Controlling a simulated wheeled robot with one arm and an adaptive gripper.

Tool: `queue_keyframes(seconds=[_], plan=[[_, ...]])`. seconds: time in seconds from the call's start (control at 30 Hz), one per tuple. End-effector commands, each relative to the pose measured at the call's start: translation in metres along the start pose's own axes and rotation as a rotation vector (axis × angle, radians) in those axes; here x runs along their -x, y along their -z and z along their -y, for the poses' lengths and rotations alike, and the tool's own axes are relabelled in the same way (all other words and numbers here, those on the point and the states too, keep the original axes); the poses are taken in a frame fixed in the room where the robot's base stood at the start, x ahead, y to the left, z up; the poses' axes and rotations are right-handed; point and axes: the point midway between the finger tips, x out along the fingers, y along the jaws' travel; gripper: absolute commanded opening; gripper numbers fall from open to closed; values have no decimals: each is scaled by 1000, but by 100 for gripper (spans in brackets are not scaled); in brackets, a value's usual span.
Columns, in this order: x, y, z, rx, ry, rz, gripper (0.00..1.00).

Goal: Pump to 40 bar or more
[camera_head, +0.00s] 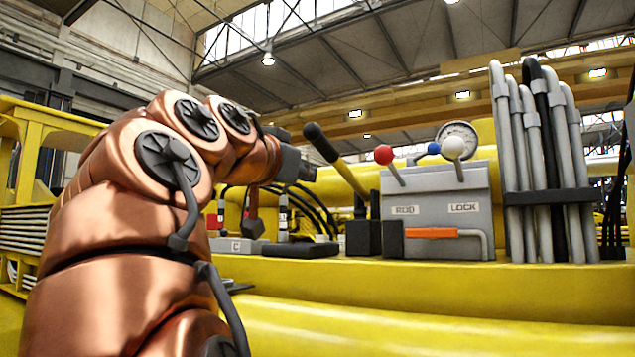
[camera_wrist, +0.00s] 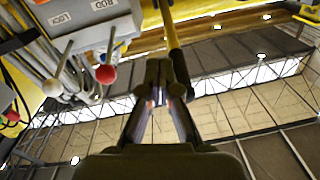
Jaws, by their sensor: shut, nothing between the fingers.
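The pump lever has a yellow shaft (camera_head: 350,178) and a black grip (camera_head: 321,143). It leans up and left from a black base (camera_head: 362,237). My gripper (camera_head: 300,163) is close to the left of the lever, just below its grip. In the wrist view the fingers (camera_wrist: 163,88) are shut and empty, and the lever's yellow shaft (camera_wrist: 173,38) runs up behind the fingertips. I cannot tell whether they touch it. The round pressure gauge (camera_head: 457,137) stands behind the control box; its needle is too small to read.
The grey control box (camera_head: 437,200), marked ROD and LOCK, carries levers with red (camera_head: 383,154), blue (camera_head: 433,148) and white (camera_head: 453,147) knobs. An orange handle (camera_head: 430,233) is on its front. Grey and black hoses (camera_head: 540,170) stand at right. A yellow beam (camera_head: 400,310) runs below.

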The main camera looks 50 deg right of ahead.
Motion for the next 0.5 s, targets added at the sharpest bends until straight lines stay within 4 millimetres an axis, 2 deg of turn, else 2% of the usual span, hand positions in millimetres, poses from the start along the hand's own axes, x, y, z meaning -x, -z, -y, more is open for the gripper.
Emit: queue_keyframes(seconds=[0.1,0.2,0.5], plan=[[22,3,1,-1,3,-5,0],[33,4,0,-2,3,-5,0],[39,5,0,-3,2,-4,0]])
